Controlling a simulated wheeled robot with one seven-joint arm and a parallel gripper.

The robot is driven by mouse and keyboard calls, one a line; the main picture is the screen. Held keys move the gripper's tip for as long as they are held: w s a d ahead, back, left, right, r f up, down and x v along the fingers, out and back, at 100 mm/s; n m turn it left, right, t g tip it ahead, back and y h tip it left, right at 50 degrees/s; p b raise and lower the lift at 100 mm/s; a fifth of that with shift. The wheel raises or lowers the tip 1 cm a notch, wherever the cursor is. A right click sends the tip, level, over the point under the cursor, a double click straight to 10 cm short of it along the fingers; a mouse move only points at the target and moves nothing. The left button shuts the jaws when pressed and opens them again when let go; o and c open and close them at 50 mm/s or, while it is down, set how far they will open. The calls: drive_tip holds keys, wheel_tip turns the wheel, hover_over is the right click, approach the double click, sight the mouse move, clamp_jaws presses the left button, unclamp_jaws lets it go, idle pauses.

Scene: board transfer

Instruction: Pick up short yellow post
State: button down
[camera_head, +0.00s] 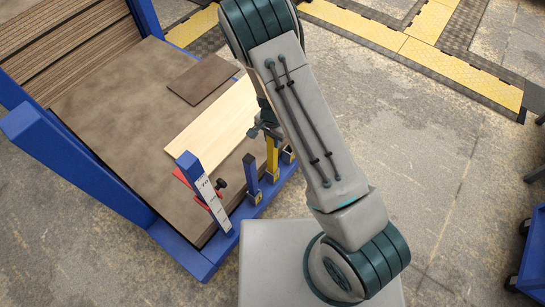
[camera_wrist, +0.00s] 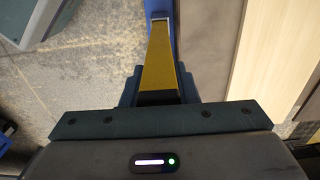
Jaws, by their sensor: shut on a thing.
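The short yellow post (camera_head: 272,158) stands upright at the front edge of the blue-framed table, its foot in a blue base. In the wrist view the yellow post (camera_wrist: 160,68) runs up from between the jaws toward its blue holder (camera_wrist: 160,8). My gripper (camera_head: 266,130) is at the top of the post, coming from above, and is shut on it. In the wrist view my gripper (camera_wrist: 160,98) has the post's dark end between its fingers. The arm hides part of the gripper in the head view.
A blue post (camera_head: 251,175) stands just left of the yellow one. A white ruler-like post (camera_head: 213,203) and a red clamp (camera_head: 186,178) are further left. A pale board (camera_head: 215,122) and a dark board (camera_head: 202,79) lie on the brown tabletop (camera_head: 120,110).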

drive_tip(key=shift+r, duration=0.1)
wheel_tip(320, 180, up, 18)
drive_tip(key=p, duration=0.4)
idle(0.3)
idle(0.6)
